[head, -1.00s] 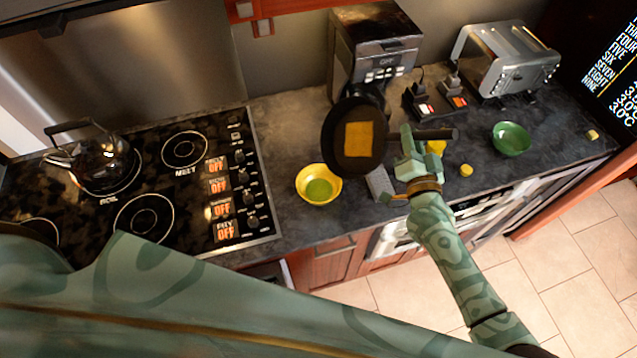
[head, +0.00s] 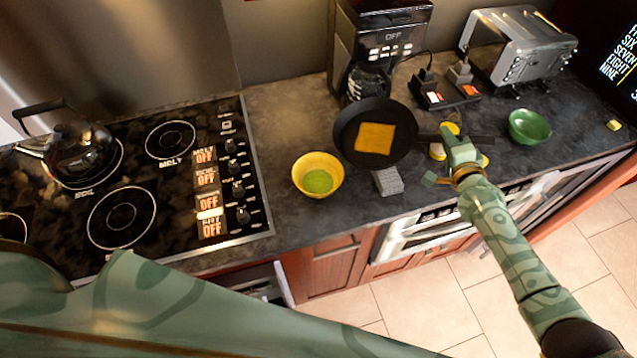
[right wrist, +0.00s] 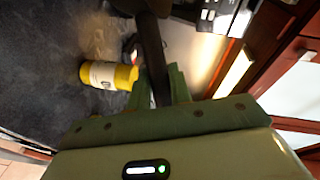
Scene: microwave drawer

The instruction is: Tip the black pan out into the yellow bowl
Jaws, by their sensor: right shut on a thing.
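In the head view the black pan (head: 352,150) is held over the counter, with a flat yellow-orange square piece (head: 375,138) in it. The pan looks close to level. My right gripper (head: 455,142) is shut on the pan's handle; in the right wrist view the dark handle (right wrist: 153,55) runs between the fingers (right wrist: 162,88). The yellow bowl (head: 299,172) stands on the counter just left of the pan, with something green (head: 318,181) in its bottom. My left gripper does not show.
A grey block (head: 388,181) lies below the pan. A coffee maker (head: 385,32) stands behind it, with a toaster (head: 515,50) and green bowl (head: 529,127) to the right. The stove (head: 120,205) with a kettle (head: 78,150) is left. A yellow container (right wrist: 108,75) shows in the wrist view.

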